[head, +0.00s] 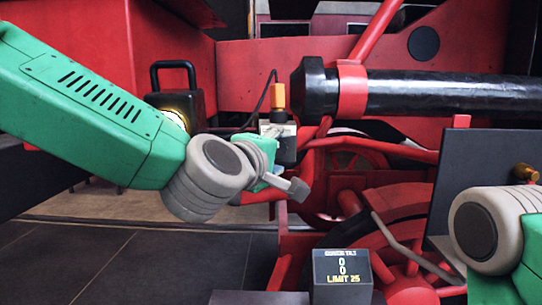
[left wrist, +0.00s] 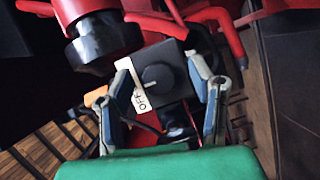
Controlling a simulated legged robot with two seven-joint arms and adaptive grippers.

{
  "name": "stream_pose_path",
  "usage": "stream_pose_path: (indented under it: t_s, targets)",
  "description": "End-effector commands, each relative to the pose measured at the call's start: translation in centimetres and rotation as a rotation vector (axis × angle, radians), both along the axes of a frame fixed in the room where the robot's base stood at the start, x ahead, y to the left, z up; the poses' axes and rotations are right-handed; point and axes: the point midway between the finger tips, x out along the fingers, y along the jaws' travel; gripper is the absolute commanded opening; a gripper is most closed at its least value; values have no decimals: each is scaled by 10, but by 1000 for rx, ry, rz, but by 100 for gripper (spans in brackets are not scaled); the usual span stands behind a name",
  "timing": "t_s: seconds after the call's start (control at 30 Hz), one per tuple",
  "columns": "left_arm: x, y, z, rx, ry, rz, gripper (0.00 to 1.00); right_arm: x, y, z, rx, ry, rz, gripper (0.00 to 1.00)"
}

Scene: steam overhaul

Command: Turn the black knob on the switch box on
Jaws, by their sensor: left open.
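The switch box (left wrist: 178,55) is a dark box in the left wrist view. Its round black knob (left wrist: 157,78) carries a pale pointer line. A white label (left wrist: 140,97) reading OFF lies beside the knob. My left gripper (left wrist: 160,66) is open, with one finger on each side of the box and knob; whether the fingers touch it I cannot tell. In the head view my left gripper (head: 282,178) is in front of a small dark unit with a pale label (head: 278,130), partly hidden by my wrist. My right arm enters at lower right; its gripper is out of frame.
A black pipe (head: 440,92) and red frame parts are behind and to the right. A lit lamp (head: 175,105) stands behind my left arm. An orange cylinder (head: 278,96) rises above the pale label. Dark floor is clear at lower left.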

Motion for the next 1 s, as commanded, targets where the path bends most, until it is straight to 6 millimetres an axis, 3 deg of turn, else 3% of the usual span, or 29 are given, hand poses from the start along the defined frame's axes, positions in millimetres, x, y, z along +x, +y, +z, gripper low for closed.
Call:
stream_pose_path:
  t_s: [0.4, 0.6, 1.0]
  targets:
    - [-73, 29, 8, 0, 0, -2, 49, 0, 0, 0, 0, -1, 0, 40]
    - [-99, 38, 9, 2, 2, -4, 49, 1, 0, 0, 0, -1, 0, 40]
    - [-107, 42, 9, 2, 3, -3, 49, 2, 0, 0, 0, 1, 0, 40]
